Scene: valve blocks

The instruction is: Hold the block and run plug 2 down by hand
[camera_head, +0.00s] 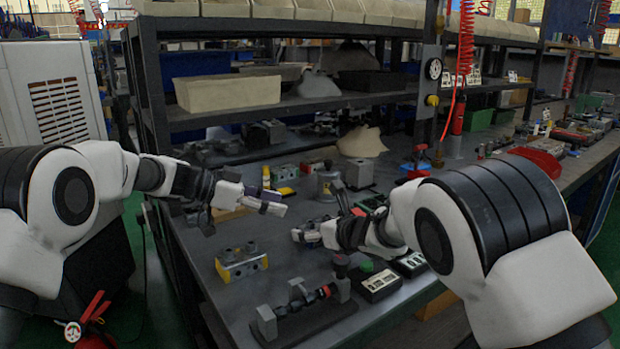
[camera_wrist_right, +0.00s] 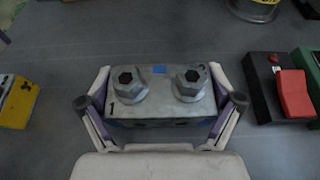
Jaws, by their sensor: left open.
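The grey metal block (camera_wrist_right: 160,98) shows in the right wrist view, upright on the table. Two hex-socket plugs stand in its top: the left one (camera_wrist_right: 130,84) beside a mark 1, the right one (camera_wrist_right: 190,84) beside a partly hidden mark. A blue patch lies between them. My right gripper (camera_wrist_right: 160,104) has a finger against each end of the block, shut on it. In the head view my right gripper (camera_head: 309,233) mostly covers the block. My left gripper (camera_head: 247,215) is open, above the table left of and behind the block.
A yellow-and-grey valve block (camera_head: 242,264) stands front left. A dark fixture (camera_head: 305,310) lies at the front. A red rocker switch (camera_wrist_right: 294,92) stands right of the block in the wrist view. Shelving with a beige bin (camera_head: 228,92) rises behind.

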